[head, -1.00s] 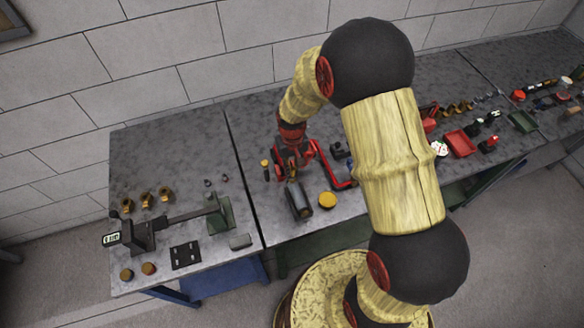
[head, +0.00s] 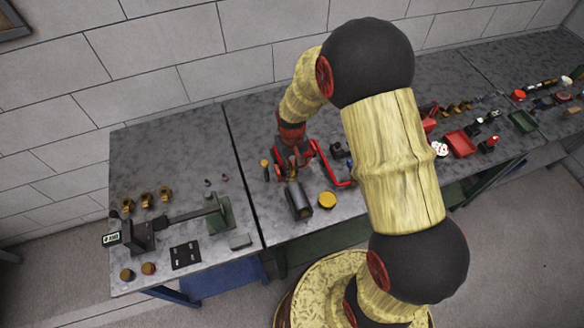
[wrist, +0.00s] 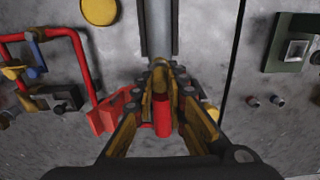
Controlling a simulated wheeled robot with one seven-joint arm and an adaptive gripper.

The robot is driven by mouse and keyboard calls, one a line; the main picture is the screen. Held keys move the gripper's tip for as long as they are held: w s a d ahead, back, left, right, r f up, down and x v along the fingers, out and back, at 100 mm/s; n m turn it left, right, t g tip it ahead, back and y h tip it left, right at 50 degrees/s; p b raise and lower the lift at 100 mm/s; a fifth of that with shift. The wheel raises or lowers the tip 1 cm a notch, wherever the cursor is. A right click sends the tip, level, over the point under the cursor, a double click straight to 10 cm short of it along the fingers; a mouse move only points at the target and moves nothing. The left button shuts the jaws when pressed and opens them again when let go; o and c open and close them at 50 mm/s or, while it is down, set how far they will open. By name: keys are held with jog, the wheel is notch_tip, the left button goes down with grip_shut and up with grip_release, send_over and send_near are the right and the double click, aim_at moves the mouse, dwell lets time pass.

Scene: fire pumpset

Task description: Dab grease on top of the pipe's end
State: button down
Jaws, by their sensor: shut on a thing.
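The grey pipe (head: 299,201) lies on the middle bench; in the wrist view (wrist: 159,28) it runs away from me, just beyond my fingertips. My gripper (wrist: 163,80) is at the pipe's near end and also shows small in the head view (head: 292,170). Its fingers are closed around a red cylindrical thing (wrist: 162,118), which looks like a tool handle. The tool's tip is hidden among the fingers, and I cannot tell whether it touches the pipe. A yellow round disc or tin (head: 328,200) lies beside the pipe, also in the wrist view (wrist: 99,11).
A red bent pipe frame (head: 331,166) stands close beside my gripper. A small yellow-topped post (head: 265,169) stands on the other side. The left bench holds a vise-like fixture (head: 140,236), brass fittings and a green block. Red and green trays lie farther right.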

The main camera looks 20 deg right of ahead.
jog(key=shift+w, duration=0.1)
jog(key=shift+w, duration=1.05)
notch_tip(320, 180, up, 6)
jog(key=p, duration=0.3)
dwell(0.7)
